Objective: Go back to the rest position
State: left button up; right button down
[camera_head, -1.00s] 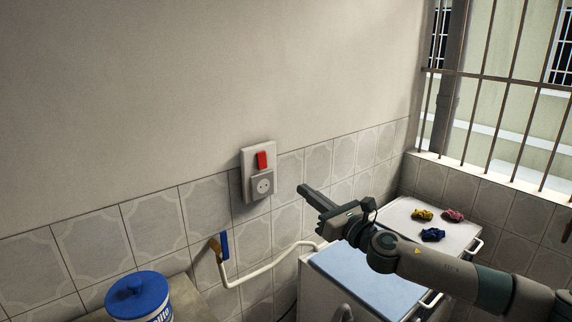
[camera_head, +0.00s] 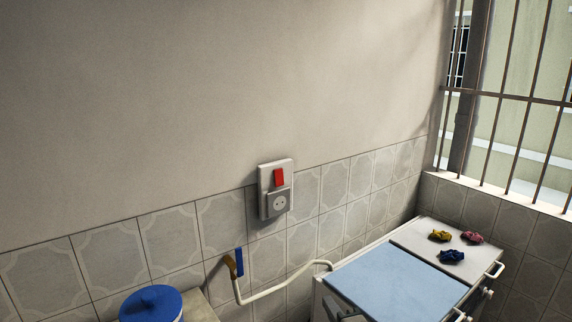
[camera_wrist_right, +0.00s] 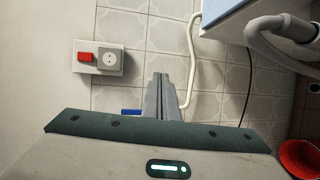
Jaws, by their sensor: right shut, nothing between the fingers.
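My right gripper (camera_wrist_right: 160,80) shows in the right wrist view, with its two grey fingers together and nothing between them. It points at the tiled wall, below and to the right of the socket plate (camera_wrist_right: 101,58). In the head view I cannot make out my right gripper or its arm. My left gripper is in neither view.
A red switch (camera_head: 279,177) and a socket (camera_head: 279,203) sit on the tiled wall. A washing machine with a light blue lid (camera_head: 395,283) stands at the right, with several coloured cloths (camera_head: 452,256) on top. A blue-lidded tub (camera_head: 151,304) is at lower left.

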jog(key=s+d+f+m+g+h, duration=0.2)
jog(key=s+d+f+m+g, duration=0.15)
jog(key=s+f+m, duration=0.4)
jog(key=s+d+f+m+g+h, duration=0.1)
jog(key=s+d+f+m+g, duration=0.3)
jog(key=s+f, duration=0.65)
jog(key=s+d+f+m+g, duration=0.2)
jog(key=s+m, duration=0.2)
jog(key=s, duration=0.7)
jog(key=s+d+f+m+g, duration=0.2)
jog(key=s+d+m+g, duration=0.15)
jog(key=s, duration=0.75)
notch_tip(320, 180, down, 30)
jog(key=s+a, duration=0.1)
jog(key=s+d+f+g+b, duration=0.1)
jog(key=s+d+f, duration=0.2)
jog(key=s+f, duration=1.4)
jog(key=shift+s+n+h, duration=0.3)
jog(key=shift+s, duration=0.1)
